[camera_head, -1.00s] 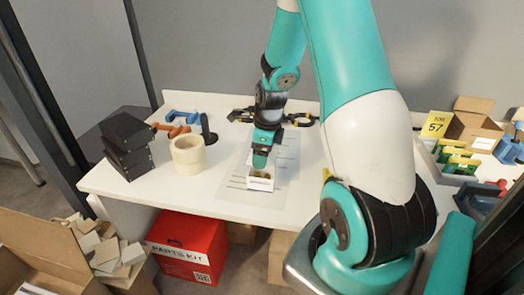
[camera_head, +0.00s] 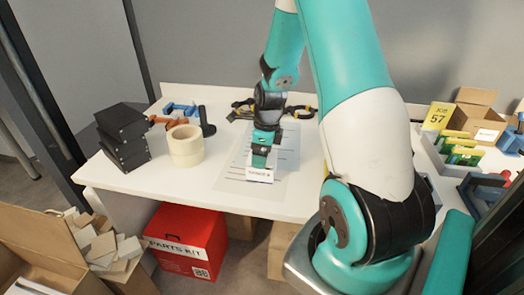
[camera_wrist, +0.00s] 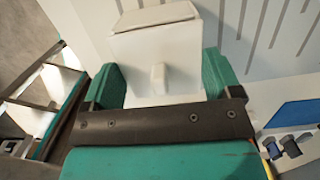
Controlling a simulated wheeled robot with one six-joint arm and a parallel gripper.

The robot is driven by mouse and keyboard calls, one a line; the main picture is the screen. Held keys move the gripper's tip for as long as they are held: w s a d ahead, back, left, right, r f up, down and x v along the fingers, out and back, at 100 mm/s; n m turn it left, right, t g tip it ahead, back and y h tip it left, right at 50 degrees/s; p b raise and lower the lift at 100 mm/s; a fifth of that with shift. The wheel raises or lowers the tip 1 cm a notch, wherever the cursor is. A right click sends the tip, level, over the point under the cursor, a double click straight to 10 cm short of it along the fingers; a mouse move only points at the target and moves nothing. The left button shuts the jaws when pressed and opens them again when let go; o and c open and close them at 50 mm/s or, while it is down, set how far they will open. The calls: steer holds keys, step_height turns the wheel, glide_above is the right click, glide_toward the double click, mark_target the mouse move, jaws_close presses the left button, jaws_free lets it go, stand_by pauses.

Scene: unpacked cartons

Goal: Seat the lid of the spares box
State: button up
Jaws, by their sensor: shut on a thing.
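The spares box (camera_head: 260,176) is a small white box with a label on its front, standing on the pale lined sheet on the white table. My gripper (camera_head: 261,160) points down directly over it and hides most of its top. In the wrist view, my gripper's two teal fingers (camera_wrist: 160,84) stand apart on either side of a white lid (camera_wrist: 140,85) with a small raised knob, and are shut on it. A pale, dark-edged part (camera_wrist: 155,16) shows beyond the lid. I cannot tell whether the lid lies flush on the box.
A tape roll (camera_head: 186,146) and stacked black boxes (camera_head: 123,140) stand to the left. Black-and-yellow clamps (camera_head: 243,108) lie behind my gripper. Green-and-yellow items (camera_head: 462,148) and an open carton (camera_head: 477,118) are at the right. A red parts kit box (camera_head: 185,243) sits under the table.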

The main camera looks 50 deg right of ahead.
steer(key=shift+f, duration=0.35)
steer(key=o, duration=0.8)
step_height(320, 180, up, 17)
steer(key=s+d+p, duration=0.1)
steer(key=shift+s+r, duration=0.15)
steer(key=shift+s, duration=0.25)
